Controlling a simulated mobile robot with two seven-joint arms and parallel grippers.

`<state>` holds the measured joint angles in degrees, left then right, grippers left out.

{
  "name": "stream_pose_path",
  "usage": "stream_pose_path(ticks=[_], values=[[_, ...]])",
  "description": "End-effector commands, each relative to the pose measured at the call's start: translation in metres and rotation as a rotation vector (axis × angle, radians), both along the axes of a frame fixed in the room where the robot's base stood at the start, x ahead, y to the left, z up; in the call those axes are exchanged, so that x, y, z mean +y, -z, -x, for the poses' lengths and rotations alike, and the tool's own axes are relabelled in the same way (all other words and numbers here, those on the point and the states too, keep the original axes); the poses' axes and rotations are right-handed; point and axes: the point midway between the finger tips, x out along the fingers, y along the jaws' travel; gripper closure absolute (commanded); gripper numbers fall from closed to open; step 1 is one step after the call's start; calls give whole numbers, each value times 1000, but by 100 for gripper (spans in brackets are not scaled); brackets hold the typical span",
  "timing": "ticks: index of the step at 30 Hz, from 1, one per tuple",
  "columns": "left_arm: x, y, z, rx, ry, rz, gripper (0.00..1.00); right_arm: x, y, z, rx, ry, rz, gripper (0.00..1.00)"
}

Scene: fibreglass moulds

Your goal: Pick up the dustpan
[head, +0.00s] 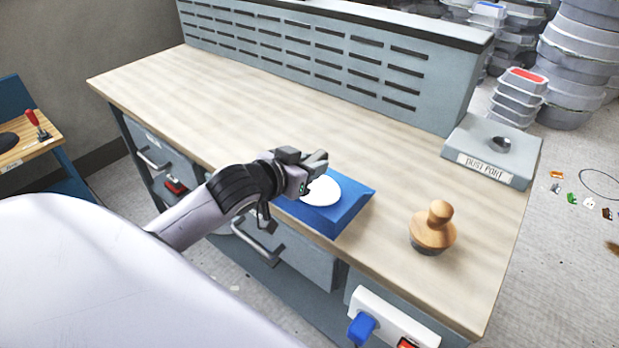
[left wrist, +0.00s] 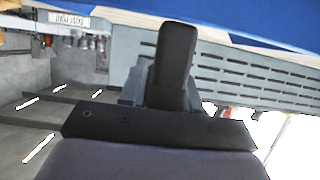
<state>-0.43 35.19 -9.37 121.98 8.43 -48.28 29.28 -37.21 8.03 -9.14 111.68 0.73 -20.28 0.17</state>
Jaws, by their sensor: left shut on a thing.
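The blue dustpan (head: 352,208) is at the front of the workbench, left of a wooden-knobbed tool. A white round patch or disc (head: 322,191) shows on it. My left gripper (head: 318,163) is at the dustpan's back left side and is shut on it; the fingers partly hide the grip. In the left wrist view, a blue surface of the dustpan (left wrist: 250,18) runs along the top, beyond a dark finger. I cannot tell whether the dustpan touches the bench. My right gripper is not in view.
The wooden-knobbed tool (head: 433,229) stands on the workbench (head: 260,115). A grey labelled box (head: 490,150) is at its right end, and a slotted panel (head: 330,50) runs along the back. A power strip (head: 390,322) is on the front. The middle of the bench is clear.

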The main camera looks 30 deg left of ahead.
Motion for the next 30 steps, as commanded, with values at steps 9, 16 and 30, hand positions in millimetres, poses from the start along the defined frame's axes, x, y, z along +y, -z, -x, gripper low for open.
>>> stream_pose_path(ticks=[9, 16, 30], values=[[0, -26, -1, -8, 0, -3, 100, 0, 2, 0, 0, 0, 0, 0], [0, -88, -1, -15, 1, -3, 100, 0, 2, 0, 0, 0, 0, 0], [0, -182, 0, -5, 0, -1, 100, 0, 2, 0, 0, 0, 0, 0]])
